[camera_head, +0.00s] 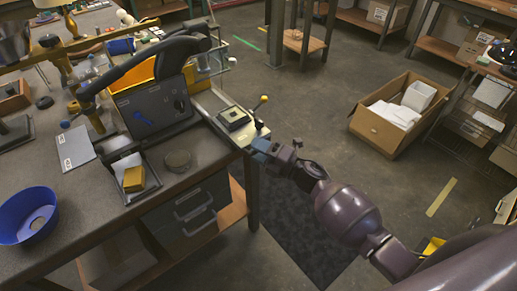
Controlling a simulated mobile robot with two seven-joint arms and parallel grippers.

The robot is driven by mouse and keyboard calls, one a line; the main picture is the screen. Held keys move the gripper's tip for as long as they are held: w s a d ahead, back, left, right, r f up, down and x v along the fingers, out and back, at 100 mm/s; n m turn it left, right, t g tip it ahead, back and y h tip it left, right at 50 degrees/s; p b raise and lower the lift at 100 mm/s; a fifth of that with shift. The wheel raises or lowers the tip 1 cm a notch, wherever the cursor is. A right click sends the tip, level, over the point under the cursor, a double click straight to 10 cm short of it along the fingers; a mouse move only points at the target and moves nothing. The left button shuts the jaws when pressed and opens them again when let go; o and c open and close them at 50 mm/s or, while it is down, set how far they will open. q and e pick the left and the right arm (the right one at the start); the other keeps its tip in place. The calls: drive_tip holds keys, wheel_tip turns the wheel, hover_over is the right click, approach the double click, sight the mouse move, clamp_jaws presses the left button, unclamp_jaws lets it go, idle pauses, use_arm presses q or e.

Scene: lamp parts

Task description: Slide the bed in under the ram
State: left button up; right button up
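The bed (248,133) is a pale sliding plate at the bench's right edge, out to the right of the press. It carries a dark square block (233,117) and has a yellow knob (264,98) on a short rod. The press (150,105) has a dark front panel, a yellow body and a thick black curved arm above. The ram cannot be made out clearly. My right gripper (262,150) is at the near right corner of the bed, close to or touching its end. Its fingers are too small and dark to read. My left gripper is not in view.
The bench (95,210) holds a blue bowl (28,214), a small tray with a yellow block (134,178), and a round dark dish (178,160). Drawers hang below. An open cardboard box (400,112) stands on the floor at right. Floor between is clear.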

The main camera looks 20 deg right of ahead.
clamp_jaws()
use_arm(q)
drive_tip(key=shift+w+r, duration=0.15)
use_arm(e)
drive_tip(key=shift+r, duration=0.1)
drive_tip(key=shift+w, duration=0.15)
